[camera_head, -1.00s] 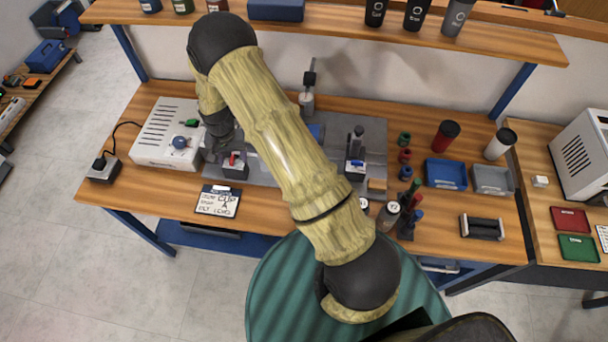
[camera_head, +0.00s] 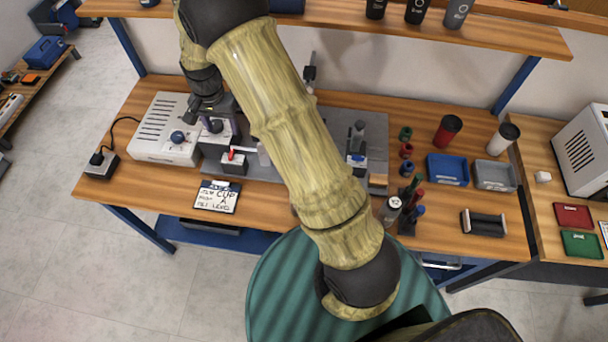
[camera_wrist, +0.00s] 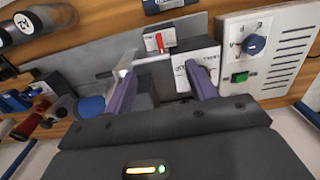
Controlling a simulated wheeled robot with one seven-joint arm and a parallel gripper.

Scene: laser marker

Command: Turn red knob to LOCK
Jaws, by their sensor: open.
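The red knob (camera_head: 231,154) sits on a small white-and-dark block near the front edge of the grey plate. In the wrist view the red knob (camera_wrist: 159,42) shows beyond the fingertips, near the top middle. My gripper (camera_wrist: 158,72) is open, with its two purple fingers apart and no knob between them. In the head view my gripper (camera_head: 215,127) is above the left part of the plate, behind the knob and apart from it. The LOCK marking is too small to read.
A white control box (camera_head: 165,130) with a blue dial (camera_wrist: 254,44) and green switch (camera_wrist: 240,77) stands left of the plate. A handwritten card (camera_head: 216,197) lies in front. A blue tray (camera_head: 447,170) and several bottles are at the right. A shelf (camera_head: 330,28) hangs above.

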